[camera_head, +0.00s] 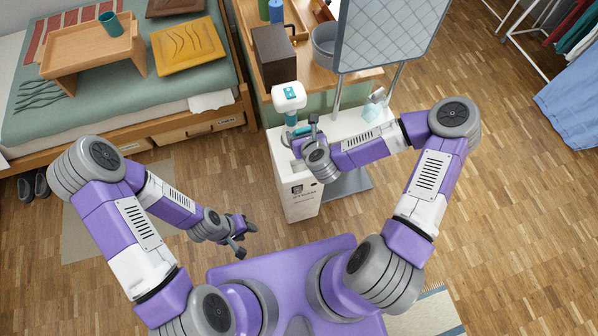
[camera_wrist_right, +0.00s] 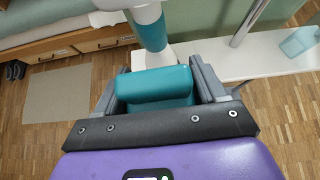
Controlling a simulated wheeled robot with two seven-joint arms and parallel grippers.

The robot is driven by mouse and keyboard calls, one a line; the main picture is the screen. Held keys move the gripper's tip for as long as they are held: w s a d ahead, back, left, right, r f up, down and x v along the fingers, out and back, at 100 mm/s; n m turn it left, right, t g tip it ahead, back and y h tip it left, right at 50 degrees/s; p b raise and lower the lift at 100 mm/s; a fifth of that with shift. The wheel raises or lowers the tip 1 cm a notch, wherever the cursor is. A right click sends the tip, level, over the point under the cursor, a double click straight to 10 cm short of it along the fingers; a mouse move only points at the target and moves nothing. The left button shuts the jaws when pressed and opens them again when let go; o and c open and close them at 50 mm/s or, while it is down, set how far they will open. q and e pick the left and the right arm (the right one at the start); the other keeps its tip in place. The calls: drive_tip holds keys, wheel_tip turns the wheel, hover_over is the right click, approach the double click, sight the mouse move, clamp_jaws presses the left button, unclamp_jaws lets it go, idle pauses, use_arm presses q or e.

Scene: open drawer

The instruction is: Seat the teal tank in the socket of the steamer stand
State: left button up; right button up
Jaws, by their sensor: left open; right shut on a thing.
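The teal tank (camera_wrist_right: 155,88) is between the two grey fingers of my right gripper (camera_wrist_right: 163,92) in the right wrist view, gripped at its sides. In the head view my right gripper (camera_head: 303,134) is over the near-left part of the white stand top, its fingers beside a white-headed steamer with a teal neck (camera_head: 290,117). That neck also rises just beyond the tank in the wrist view (camera_wrist_right: 152,34). A socket cannot be made out; the tank and gripper cover that area, and I cannot tell whether the tank touches the stand. My left gripper (camera_head: 243,240) is open and empty over the floor.
The white stand (camera_head: 300,200) has a vertical front and a top reaching right, with a pale translucent piece (camera_head: 372,111) on it. A padded board (camera_head: 388,32) on metal poles rises behind. A wooden desk with a brown box (camera_head: 273,55) stands beyond.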

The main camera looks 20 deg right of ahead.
drive_tip(key=shift+a+f+b, duration=0.15)
drive_tip(key=shift+a+f, duration=0.05)
drive_tip(key=shift+f, duration=0.4)
drive_tip(key=shift+a+f+b, duration=0.15)
drive_tip(key=shift+f, duration=0.45)
wheel_tip(320, 180, down, 10)
drive_tip(key=b, duration=0.4)
drive_tip(key=shift+r, duration=0.15)
drive_tip(key=shift+b, duration=0.3)
drive_tip(key=o, duration=1.2)
